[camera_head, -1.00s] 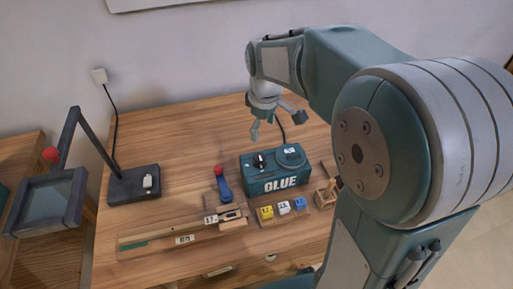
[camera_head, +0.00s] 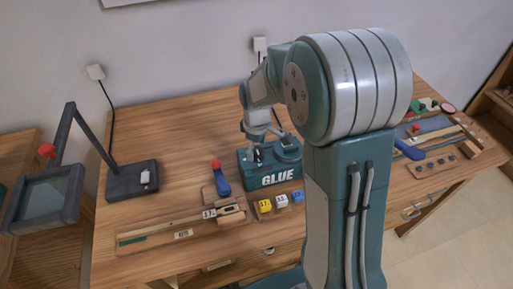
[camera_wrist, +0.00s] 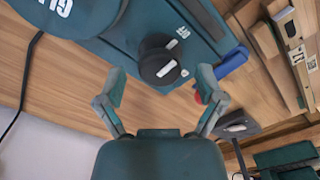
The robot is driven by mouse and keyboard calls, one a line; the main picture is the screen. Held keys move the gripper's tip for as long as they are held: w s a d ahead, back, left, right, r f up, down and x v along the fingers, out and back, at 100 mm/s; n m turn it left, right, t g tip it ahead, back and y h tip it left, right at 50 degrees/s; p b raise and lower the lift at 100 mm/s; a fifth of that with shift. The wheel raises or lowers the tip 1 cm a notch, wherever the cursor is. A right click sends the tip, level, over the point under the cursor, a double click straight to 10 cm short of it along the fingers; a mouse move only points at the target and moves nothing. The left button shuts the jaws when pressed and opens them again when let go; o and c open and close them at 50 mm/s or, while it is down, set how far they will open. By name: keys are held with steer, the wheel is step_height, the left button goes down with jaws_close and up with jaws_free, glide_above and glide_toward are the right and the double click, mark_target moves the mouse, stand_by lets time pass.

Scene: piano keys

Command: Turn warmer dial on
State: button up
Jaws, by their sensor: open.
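The glue warmer is a teal box marked GLUE (camera_head: 274,178) on the wooden table. Its black dial (camera_wrist: 160,60) with a white pointer mark shows in the wrist view, on the box face between and beyond my fingertips. In the head view the dial (camera_head: 258,153) is partly hidden by my gripper. My gripper (camera_wrist: 160,92) is open and empty, its two fingers spread to either side of the dial; I cannot tell whether they touch it. In the head view my gripper (camera_head: 264,140) is just above the warmer. A round lid-like part (camera_wrist: 65,12) lies to the left.
Yellow, white and blue blocks (camera_head: 282,203) sit in front. A dark lamp-like stand (camera_head: 132,180) stands at left. The table between stand and warmer is partly clear.

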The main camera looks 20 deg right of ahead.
steer(key=shift+f, duration=0.15)
steer(key=c, duration=1.2)
steer(key=shift+o, duration=0.2)
steer(key=shift+m, duration=0.3)
steer(key=m, duration=0.4)
steer(key=shift+s, duration=0.1)
steer(key=m, duration=0.4)
steer(key=shift+f+m, duration=0.1)
steer(key=shift+m, duration=0.3)
steer(key=m, duration=0.4)
steer(key=shift+m, duration=2.2)
